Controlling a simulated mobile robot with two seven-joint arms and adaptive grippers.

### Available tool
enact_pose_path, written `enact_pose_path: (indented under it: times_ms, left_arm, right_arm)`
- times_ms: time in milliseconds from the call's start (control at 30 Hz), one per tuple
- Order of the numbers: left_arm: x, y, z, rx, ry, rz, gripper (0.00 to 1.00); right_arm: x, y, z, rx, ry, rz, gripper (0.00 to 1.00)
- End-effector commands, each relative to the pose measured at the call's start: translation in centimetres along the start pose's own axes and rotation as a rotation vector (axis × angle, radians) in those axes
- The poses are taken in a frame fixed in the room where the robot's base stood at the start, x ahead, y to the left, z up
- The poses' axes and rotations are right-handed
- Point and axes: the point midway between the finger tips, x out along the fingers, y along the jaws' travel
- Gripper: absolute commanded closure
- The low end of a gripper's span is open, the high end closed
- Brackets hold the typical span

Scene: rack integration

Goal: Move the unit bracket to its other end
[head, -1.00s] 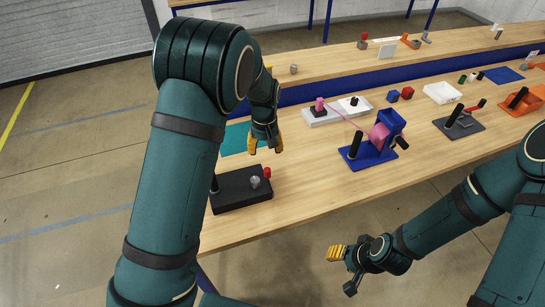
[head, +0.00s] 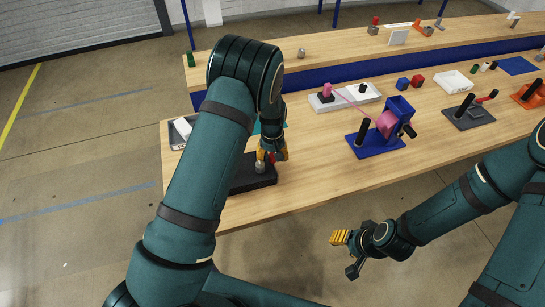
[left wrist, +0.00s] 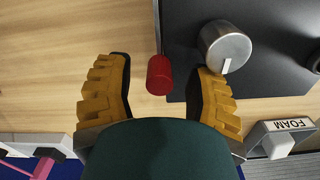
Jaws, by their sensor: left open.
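A black unit (head: 246,179) stands at the front left of the bench, partly hidden by my left arm. A red cylinder-shaped grip (left wrist: 160,75) sticks out at its edge beside a silver knob (left wrist: 225,46) with a white mark. My left gripper (head: 271,154) is at this unit, its fingers open on either side of the red grip; the left wrist view shows a gap on both sides. No part is clearly recognisable as the bracket. My right gripper (head: 347,254) is open and empty, in front of the bench over the floor.
A blue fixture (head: 372,142) with a pink part stands to the right, with a white-grey tray (head: 343,98) behind it. A dark grey fixture (head: 470,117) is further right.

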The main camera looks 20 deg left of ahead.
Motion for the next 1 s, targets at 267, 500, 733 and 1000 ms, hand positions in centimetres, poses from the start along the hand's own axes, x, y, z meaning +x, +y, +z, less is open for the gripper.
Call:
enact_pose_path:
  times_ms: [267, 500, 733, 1000]
  left_arm:
    - [0.87, 0.04, -0.01, 0.001, 0.001, 0.001, 0.46]
    - [0.84, 0.03, -0.01, 0.0, 0.001, 0.0, 0.71]
    - [0.84, 0.02, -0.01, 0.0, 0.0, 0.0, 1.0]
    - [0.87, 0.19, -0.05, 0.021, 0.001, 0.001, 1.0]
  right_arm:
    - [0.01, 0.0, 0.0, 0.0, 0.0, 0.0, 0.53]
    - [0.01, 0.0, 0.0, 0.0, 0.0, 0.0, 0.53]
    - [0.01, 0.0, 0.0, 0.0, 0.0, 0.0, 0.53]
    - [0.2, 0.07, 0.03, 0.0, 0.0, 0.0, 0.53]
